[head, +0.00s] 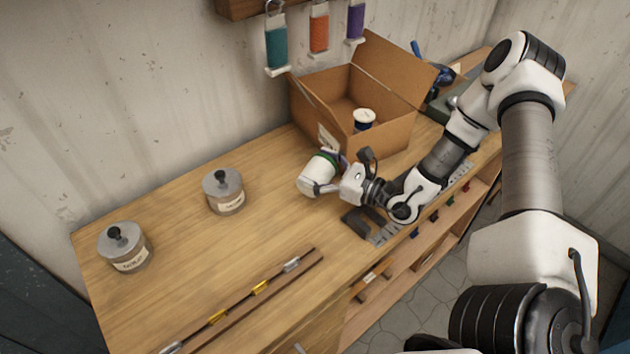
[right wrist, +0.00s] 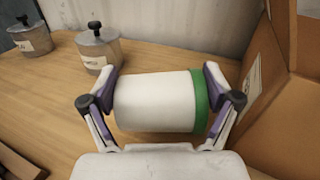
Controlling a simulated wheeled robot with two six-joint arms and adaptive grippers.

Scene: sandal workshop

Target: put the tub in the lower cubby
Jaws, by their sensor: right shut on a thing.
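The tub (head: 314,175) is white with a green band at one end. My right gripper (head: 324,172) is shut on it and holds it tilted near the front of the cardboard box. In the right wrist view the tub (right wrist: 155,102) lies sideways between the two fingers, its green end toward the box. The wooden bench front has open spaces (head: 437,252) below its top, seen steeply from above. I cannot make out which of them is the lower cubby. My left gripper is not in view.
An open cardboard box (head: 385,138) holding a white-and-dark container (head: 364,119) stands at the back. Two grey lidded pots (head: 224,192) (head: 126,248) stand on the left. The bench middle is clear.

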